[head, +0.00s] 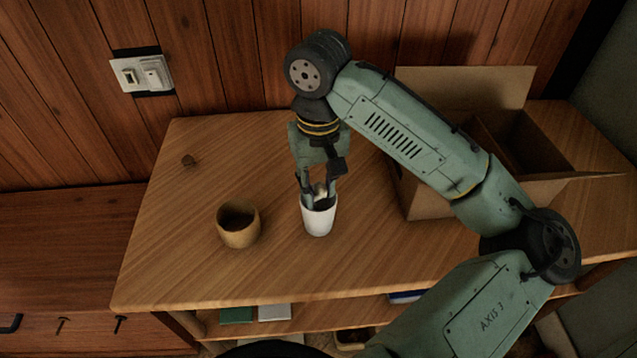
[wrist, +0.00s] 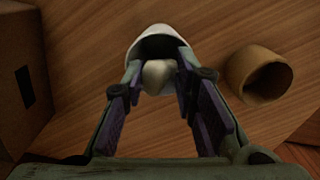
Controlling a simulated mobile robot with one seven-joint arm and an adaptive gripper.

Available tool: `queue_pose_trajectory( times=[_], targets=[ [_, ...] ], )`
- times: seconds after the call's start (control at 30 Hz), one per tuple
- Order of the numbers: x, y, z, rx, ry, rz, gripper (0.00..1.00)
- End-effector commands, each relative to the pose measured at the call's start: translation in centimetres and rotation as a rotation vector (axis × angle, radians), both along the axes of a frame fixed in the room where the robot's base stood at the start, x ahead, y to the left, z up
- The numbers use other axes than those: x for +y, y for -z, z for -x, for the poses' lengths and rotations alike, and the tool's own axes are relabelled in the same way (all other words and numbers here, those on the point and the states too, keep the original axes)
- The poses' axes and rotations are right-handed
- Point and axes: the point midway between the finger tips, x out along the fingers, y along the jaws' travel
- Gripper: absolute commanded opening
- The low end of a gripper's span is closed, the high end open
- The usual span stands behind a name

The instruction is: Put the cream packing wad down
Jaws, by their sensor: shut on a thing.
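The cream packing wad (head: 320,189) is between the fingertips of my gripper (head: 320,195), at the mouth of a white cup (head: 319,220). My gripper points down and is shut on the wad. In the wrist view the pale rounded wad (wrist: 158,77) sits between the two fingertips, with the white cup (wrist: 152,33) around and beyond it. The fingertips reach into the cup's opening. The cup stands upright on the wooden table (head: 190,270). The lower part of the wad and the cup's inside are mostly hidden.
A tan cup (head: 238,228) stands to the left of the white cup. An open cardboard box (head: 430,200) stands at the right behind my arm. Light switches (head: 141,74) are on the wall. The table's left part is mostly clear.

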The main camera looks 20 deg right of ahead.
Motion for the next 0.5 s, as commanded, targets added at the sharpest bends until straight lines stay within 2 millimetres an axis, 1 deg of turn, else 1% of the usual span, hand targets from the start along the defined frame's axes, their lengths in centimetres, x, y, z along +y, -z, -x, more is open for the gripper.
queue_pose_trajectory(
  times=[0.07,0.37,0.5],
  targets=[
    [0.00,0.01,0.00,0.000,0.000,0.000,0.29],
    [0.00,0.00,0.00,0.000,0.000,0.000,0.49],
    [0.00,0.00,0.00,0.000,0.000,0.000,0.49]
  ],
)
